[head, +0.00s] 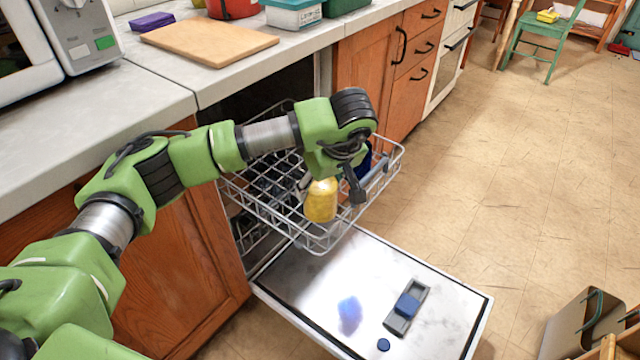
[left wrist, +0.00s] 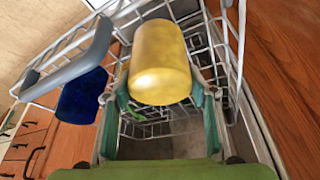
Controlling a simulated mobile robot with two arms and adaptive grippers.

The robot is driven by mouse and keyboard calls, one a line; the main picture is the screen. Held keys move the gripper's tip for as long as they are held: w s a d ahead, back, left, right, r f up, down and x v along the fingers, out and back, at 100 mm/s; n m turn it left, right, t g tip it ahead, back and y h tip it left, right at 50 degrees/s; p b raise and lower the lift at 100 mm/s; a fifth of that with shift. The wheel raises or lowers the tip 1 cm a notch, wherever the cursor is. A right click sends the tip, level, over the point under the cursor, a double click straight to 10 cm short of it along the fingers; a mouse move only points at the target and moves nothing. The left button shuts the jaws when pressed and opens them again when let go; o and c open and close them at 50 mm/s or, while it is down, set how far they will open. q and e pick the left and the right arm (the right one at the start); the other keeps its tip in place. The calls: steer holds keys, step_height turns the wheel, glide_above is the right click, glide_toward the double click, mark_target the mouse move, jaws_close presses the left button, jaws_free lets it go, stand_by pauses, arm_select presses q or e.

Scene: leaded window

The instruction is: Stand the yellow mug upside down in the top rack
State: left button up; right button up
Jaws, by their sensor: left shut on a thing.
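The yellow mug (head: 320,203) is at the front part of the pulled-out wire top rack (head: 268,200). My left gripper (head: 331,188) comes down over it from above and is shut on it. In the left wrist view the yellow mug (left wrist: 160,62) sits between the two fingers (left wrist: 160,98), with a smooth closed end toward the camera and no opening in sight. The wires of the rack show around it; whether its rim touches them I cannot tell. My right gripper is not in view.
A dark blue mug (left wrist: 82,96) stands in the rack beside the yellow one, near the grey rack handle (left wrist: 72,62). The dishwasher door (head: 300,296) lies open below. Counter (head: 155,85) and wooden cabinets (head: 188,265) border the left.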

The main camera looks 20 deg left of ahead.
arm_select(q)
steer(key=o, duration=1.4)
steer(key=shift+f, duration=0.1)
steer(key=shift+o, duration=0.2)
steer(key=v, duration=1.2)
